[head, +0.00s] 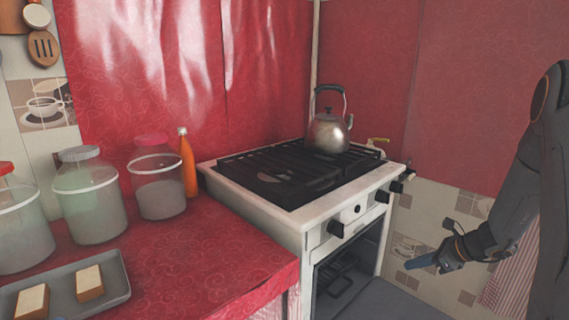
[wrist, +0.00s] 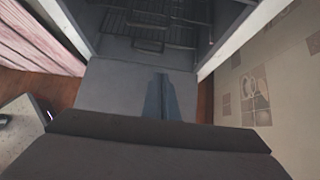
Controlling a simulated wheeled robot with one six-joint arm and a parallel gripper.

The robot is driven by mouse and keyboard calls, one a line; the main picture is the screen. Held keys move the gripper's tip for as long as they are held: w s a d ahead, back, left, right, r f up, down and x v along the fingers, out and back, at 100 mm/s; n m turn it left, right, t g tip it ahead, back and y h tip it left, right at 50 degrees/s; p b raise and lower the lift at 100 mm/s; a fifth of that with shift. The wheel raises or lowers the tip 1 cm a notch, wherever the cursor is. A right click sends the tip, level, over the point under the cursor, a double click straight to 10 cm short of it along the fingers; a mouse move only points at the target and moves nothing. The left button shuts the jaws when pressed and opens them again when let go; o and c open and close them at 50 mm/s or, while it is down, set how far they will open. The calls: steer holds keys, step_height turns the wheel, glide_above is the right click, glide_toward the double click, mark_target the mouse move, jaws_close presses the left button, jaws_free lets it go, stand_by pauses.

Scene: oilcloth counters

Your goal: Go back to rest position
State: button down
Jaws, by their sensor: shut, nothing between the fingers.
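My gripper (head: 422,262) is at the right of the head view, in front of the tiled wall and to the right of the stove. Its blue-grey fingers also show in the wrist view (wrist: 161,95), closed together with nothing between them. The stove (head: 300,214) stands in the middle of the head view. Its oven door (head: 385,300) is lowered flat, and the oven inside is open to view. In the wrist view the fingers appear over the lowered door (wrist: 110,95); I cannot tell the gap between them.
A kettle (head: 328,134) stands at the back of the stove top. The red counter (head: 190,255) on the left holds jars (head: 158,190), an orange bottle (head: 188,165) and a grey tray (head: 118,288) with bread-like pieces. Oven racks (wrist: 150,25) show inside. A striped cloth (head: 510,275) hangs at the right.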

steer(key=s+a+r+n+g+h+p, duration=0.2)
steer(key=s+a+r+n+g+p, duration=0.4)
steer(key=s+a+r+n, duration=0.95)
steer(key=s+a+r+n+h+p, duration=0.2)
steer(key=s+r+n, duration=0.2)
steer(key=s, duration=0.4)
steer(key=s+a+r+n+h+p, duration=0.2)
steer(key=s+a+r+n+p, duration=0.1)
steer(key=s+r+n, duration=0.2)
steer(key=s+n, duration=0.2)
steer(key=s, duration=0.1)
steer(key=shift+s+a+r, duration=0.25)
steer(key=shift+a, duration=0.05)
